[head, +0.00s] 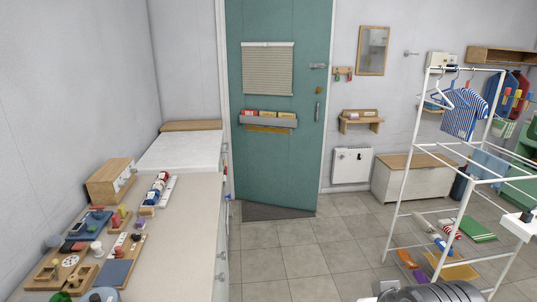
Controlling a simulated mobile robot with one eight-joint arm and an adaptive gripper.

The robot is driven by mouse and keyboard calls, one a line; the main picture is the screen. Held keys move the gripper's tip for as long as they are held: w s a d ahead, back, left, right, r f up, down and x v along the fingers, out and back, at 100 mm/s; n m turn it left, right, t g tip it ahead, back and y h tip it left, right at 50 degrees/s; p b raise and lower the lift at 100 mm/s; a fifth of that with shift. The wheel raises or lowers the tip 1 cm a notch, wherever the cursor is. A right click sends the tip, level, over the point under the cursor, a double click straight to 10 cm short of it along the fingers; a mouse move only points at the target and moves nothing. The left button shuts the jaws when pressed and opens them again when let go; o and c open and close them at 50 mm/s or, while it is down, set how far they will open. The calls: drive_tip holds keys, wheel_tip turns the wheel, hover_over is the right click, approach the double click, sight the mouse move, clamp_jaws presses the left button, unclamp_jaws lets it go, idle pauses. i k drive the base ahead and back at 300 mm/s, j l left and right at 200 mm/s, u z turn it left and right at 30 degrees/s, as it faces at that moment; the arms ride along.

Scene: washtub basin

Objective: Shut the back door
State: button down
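The teal back door (275,155) stands at the far wall in the head view. It looks ajar, swung a little into the room, with its lower right corner nearer to me than the wall's foot. Its hinge side seems to be on the left. A lever handle (318,111) is on the right side, with a small brass-coloured fitting (318,90) and a metal latch piece (318,66) above it. The door carries a blind and a shelf of small boxes. My gripper's fingers are not in view; only a grey and black part of mine shows at the bottom edge.
A long counter (190,240) with toys and wooden boards runs along the left. A white drying rack (398,205) with clothes stands at the right. A low chest (405,180) and a white radiator (351,165) line the far wall. Tiled floor (300,258) before the door is clear.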

sight(281, 169)
drive_tip(key=i+j, duration=0.1)
drive_tip(key=i, duration=5.45)
drive_tip(key=l, duration=0.1)
